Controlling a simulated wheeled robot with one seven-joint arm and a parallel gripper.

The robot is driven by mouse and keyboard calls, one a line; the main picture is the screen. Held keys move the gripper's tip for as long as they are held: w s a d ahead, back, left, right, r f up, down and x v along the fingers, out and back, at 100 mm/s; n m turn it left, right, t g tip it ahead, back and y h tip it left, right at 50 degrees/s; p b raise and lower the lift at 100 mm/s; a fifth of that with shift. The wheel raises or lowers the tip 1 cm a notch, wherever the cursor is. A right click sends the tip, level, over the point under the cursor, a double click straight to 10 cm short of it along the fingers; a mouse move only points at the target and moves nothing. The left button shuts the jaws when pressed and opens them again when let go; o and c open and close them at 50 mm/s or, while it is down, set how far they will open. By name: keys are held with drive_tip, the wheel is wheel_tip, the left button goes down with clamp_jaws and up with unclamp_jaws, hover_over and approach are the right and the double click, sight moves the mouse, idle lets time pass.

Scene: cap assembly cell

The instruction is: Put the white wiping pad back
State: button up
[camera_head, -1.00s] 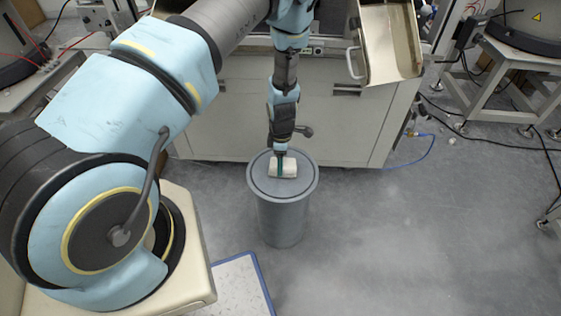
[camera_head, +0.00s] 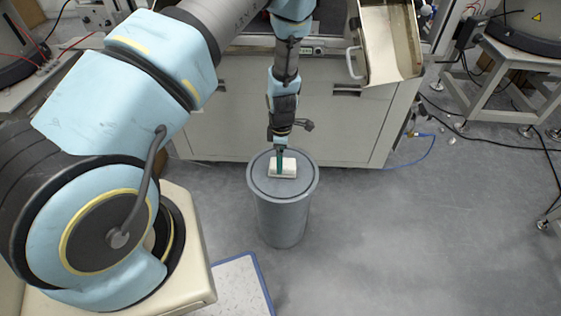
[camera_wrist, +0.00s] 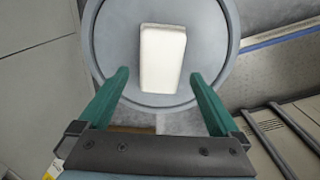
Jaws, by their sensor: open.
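The white wiping pad (camera_head: 284,168) lies flat on the round grey lid of a grey bin (camera_head: 283,215). In the wrist view the pad (camera_wrist: 162,58) is a pale block on the lid (camera_wrist: 112,45), beyond the fingertips. My gripper (camera_head: 280,160) points down over the pad in the head view. In the wrist view my gripper (camera_wrist: 158,78) has its two green fingers wide apart, with nothing between them, and the pad is apart from both. The head view hides part of the pad behind a finger.
A blue-edged white mat (camera_head: 238,285) lies on the floor in front.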

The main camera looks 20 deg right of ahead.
wheel_tip(320, 180, up, 10)
drive_tip(key=w+a+r+m+h, duration=0.1)
drive_tip(key=a+r+m, duration=0.2)
drive_tip(key=a+r, duration=0.35)
drive_tip(key=w+a+r+m, duration=0.2)
drive_tip(key=a+r, duration=0.4)
drive_tip(key=r, duration=0.1)
drive_tip(key=s+a+r+m, duration=0.3)
drive_tip(key=a+r+m, duration=0.1)
drive_tip(key=a, duration=0.4)
drive_tip(key=s+a+r+m+t, duration=0.1)
drive_tip(key=s+a+r+m, duration=0.3)
drive_tip(key=a+r, duration=0.3)
drive_tip(key=shift+s+a+r+m+y, duration=0.25)
drive_tip(key=shift+a+m, duration=0.35)
drive_tip(key=shift+a, duration=0.45)
wheel_tip(320, 180, up, 8)
drive_tip(key=p, duration=0.8)
drive_tip(key=shift+f, duration=0.25)
drive_tip(key=shift+w, duration=0.1)
